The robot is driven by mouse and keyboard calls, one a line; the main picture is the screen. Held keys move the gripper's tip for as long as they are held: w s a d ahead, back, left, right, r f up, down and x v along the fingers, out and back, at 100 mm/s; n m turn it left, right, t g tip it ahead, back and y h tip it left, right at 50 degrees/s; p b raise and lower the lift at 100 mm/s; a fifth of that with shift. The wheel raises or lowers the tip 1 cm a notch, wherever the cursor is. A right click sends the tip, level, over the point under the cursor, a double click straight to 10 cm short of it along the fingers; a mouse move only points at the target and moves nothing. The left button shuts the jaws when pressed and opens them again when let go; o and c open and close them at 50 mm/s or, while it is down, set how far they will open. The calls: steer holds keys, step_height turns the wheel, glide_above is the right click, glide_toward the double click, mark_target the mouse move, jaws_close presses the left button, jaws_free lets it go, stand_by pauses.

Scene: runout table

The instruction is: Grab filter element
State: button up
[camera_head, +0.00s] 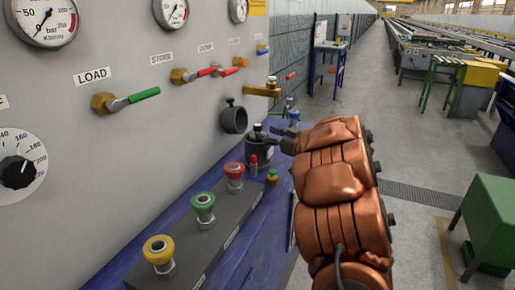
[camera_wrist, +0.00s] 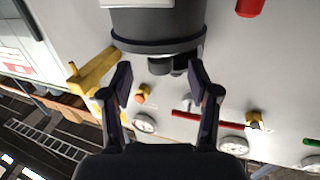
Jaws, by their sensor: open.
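A dark cylindrical bin (camera_head: 261,156) stands on the blue bench by the panel. A small dark piece with a pale top (camera_head: 258,128) sticks out of it and may be the filter element. In the wrist view, which is upside down, the bin (camera_wrist: 155,24) fills the top middle. A grey piece (camera_wrist: 160,66) and a dark piece (camera_wrist: 181,64) stick out past its rim; I cannot tell which is the filter element. My gripper (camera_head: 283,137) is at the bin's right side. In the wrist view my gripper (camera_wrist: 160,78) is open, its fingers apart on either side of these pieces.
A dark round fitting (camera_head: 234,119) juts from the panel left of the bin, with a brass tap (camera_head: 262,91) above right. A red bottle (camera_head: 253,165) and a small green-topped item (camera_head: 272,176) stand close in front. Push buttons (camera_head: 203,206) line the bench edge.

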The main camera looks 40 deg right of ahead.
mark_target(261, 131)
steer(key=x, duration=0.5)
steer(key=shift+r, duration=0.1)
jaws_close()
stand_by(0.4)
